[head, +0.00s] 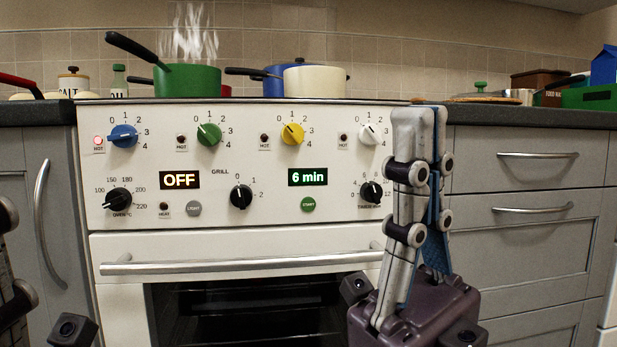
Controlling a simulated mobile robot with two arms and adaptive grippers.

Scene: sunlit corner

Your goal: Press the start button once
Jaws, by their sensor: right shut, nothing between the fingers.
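The green round start button (308,204) is on the white cooker panel (270,225), just below a display (308,177) reading "6 min". My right gripper (418,115) stands upright in front of the panel's right end. Its fingers are together with nothing between them. Its tips are right of and higher than the start button, and it does not cover the button. It partly hides the panel's right edge. Part of my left gripper (12,260) shows at the left edge; its fingertips cannot be made out.
A grey light button (194,208) and black grill knob (241,196) sit left of the start button; the black timer knob (371,192) is right. Coloured hob knobs are above, the oven handle (240,262) below. A green pan (187,80) steams on the hob.

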